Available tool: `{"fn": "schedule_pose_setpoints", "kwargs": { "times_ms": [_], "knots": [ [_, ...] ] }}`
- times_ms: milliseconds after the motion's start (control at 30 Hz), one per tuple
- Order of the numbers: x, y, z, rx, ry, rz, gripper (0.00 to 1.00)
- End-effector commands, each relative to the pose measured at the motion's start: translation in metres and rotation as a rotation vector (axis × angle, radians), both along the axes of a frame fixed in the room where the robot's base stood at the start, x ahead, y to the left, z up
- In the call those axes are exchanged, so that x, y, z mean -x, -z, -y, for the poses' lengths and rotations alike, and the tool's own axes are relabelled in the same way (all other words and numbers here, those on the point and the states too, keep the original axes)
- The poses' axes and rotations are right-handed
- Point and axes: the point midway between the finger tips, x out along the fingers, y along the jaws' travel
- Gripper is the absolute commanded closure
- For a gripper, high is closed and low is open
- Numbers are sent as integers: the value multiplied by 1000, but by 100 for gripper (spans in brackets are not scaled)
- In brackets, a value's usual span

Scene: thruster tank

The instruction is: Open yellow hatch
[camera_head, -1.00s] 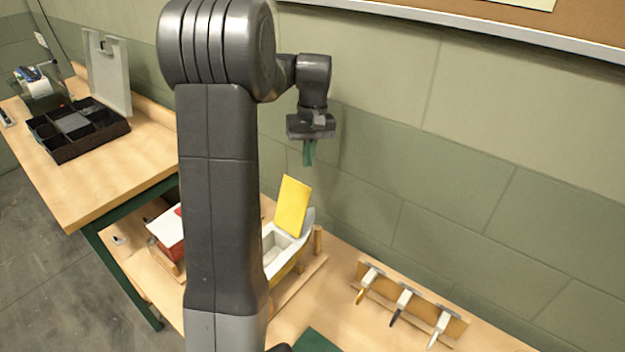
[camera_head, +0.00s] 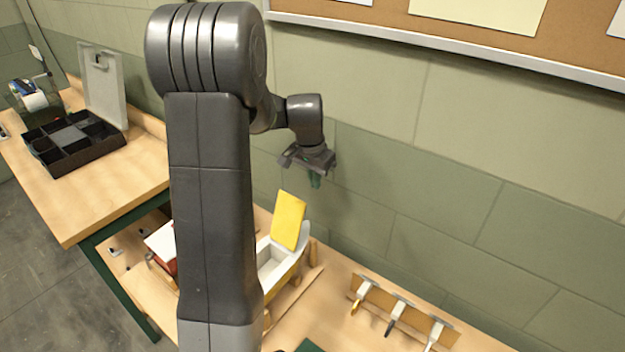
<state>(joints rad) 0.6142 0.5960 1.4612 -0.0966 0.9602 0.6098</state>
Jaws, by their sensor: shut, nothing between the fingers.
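The yellow hatch (camera_head: 288,220) stands raised, leaning back a little, at the far end of a white, boat-like body (camera_head: 272,262) on the lower bench. The pale compartment below the hatch is uncovered. My gripper (camera_head: 315,181) has green fingers. It is shut and empty, in the air above and slightly right of the hatch, apart from it. My arm hides the left part of the body.
A rack (camera_head: 402,310) with several handled tools stands on the bench to the right. A red and white box (camera_head: 162,246) is partly behind my arm. A black divided tray (camera_head: 72,145) sits on the left table. The wall is close behind my gripper.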

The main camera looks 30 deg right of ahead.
Motion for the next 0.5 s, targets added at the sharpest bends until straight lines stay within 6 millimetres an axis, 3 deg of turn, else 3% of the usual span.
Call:
{"fn": "schedule_pose_setpoints", "kwargs": {
  "times_ms": [33, 333, 500],
  "knots": [
    [0, 18, 1, -1, 0, -2, 100],
    [-4, 71, 9, -1, 0, 0, 100],
    [6, 58, -15, 1, -2, 1, 100]
  ]
}}
